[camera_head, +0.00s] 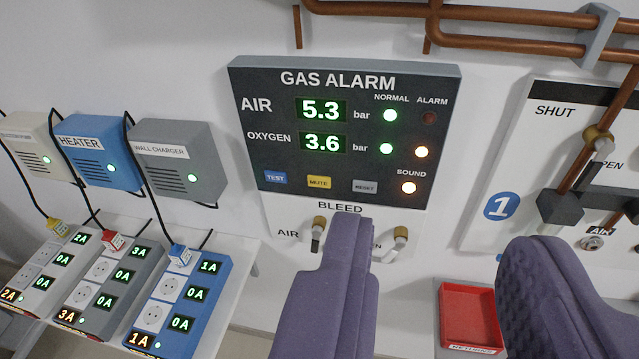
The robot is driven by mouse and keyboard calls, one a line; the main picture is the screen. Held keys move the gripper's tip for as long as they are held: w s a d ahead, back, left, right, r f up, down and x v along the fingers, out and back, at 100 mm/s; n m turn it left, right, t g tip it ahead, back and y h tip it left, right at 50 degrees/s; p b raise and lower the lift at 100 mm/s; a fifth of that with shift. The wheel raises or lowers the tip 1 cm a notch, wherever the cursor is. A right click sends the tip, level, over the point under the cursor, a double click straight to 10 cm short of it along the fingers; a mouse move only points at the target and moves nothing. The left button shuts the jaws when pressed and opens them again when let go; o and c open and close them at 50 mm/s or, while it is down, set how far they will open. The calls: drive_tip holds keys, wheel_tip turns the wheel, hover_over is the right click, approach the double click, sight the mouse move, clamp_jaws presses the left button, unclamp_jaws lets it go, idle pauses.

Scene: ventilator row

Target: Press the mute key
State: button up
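The yellow mute key (319,183) sits on the dark gas alarm panel (345,90), between the blue test key (276,177) and the grey reset key (364,186). The panel reads air 5.3 bar and oxygen 3.6 bar. The air alarm lamp is dark. My gripper (440,235) is open, with two purple padded fingers wide apart and nothing between them. The left finger's tip shows below the reset key and partly covers the bleed area. The mute key is unobstructed.
Bleed valves, air (318,235) and another (400,238), are under the panel. A red tray (468,318) shows between the fingers. A shut-off valve panel (540,150) is at right.

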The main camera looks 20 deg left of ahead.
clamp_jaws()
idle(1.5)
